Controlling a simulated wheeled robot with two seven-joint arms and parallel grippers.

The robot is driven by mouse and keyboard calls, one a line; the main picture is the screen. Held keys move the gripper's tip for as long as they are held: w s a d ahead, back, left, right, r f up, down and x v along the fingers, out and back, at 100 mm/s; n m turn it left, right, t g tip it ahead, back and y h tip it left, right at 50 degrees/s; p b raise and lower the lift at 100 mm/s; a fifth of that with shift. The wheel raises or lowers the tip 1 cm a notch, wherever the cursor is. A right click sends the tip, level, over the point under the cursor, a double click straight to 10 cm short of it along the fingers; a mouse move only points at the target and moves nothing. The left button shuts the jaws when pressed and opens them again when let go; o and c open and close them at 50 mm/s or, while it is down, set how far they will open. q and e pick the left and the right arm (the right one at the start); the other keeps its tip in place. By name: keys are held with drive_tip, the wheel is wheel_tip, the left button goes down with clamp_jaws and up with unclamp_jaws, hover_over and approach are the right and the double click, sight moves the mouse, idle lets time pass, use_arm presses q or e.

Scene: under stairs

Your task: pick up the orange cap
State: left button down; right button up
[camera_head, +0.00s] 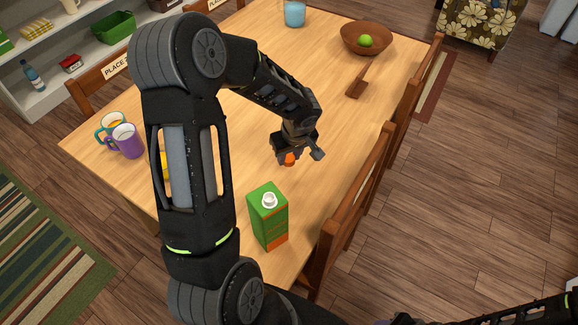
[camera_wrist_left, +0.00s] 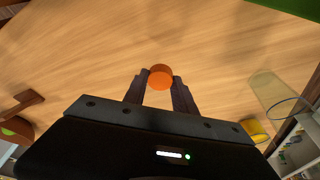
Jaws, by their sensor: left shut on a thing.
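The orange cap (camera_head: 289,159) shows small below my left gripper (camera_head: 299,156) over the wooden table (camera_head: 240,130). In the left wrist view the orange cap (camera_wrist_left: 161,76) sits between the two dark fingertips of my left gripper (camera_wrist_left: 159,84), which is shut on it. I cannot tell how far the cap is above the table top. A green carton (camera_head: 268,217) with a white spout stands upright on the table, nearer to me than the cap. My right gripper is not clearly in view; only part of an arm shows at the bottom right.
A purple mug (camera_head: 127,143) and a teal mug (camera_head: 104,128) stand at the table's left. A brown bowl (camera_head: 362,48) with a green fruit is at the far end, near a wooden utensil (camera_head: 358,86). Chairs line the right edge.

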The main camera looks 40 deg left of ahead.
use_arm(q)
drive_tip(key=shift+r, duration=1.4)
drive_tip(key=c, duration=1.5)
unclamp_jaws()
drive_tip(key=shift+c, duration=0.2)
clamp_jaws()
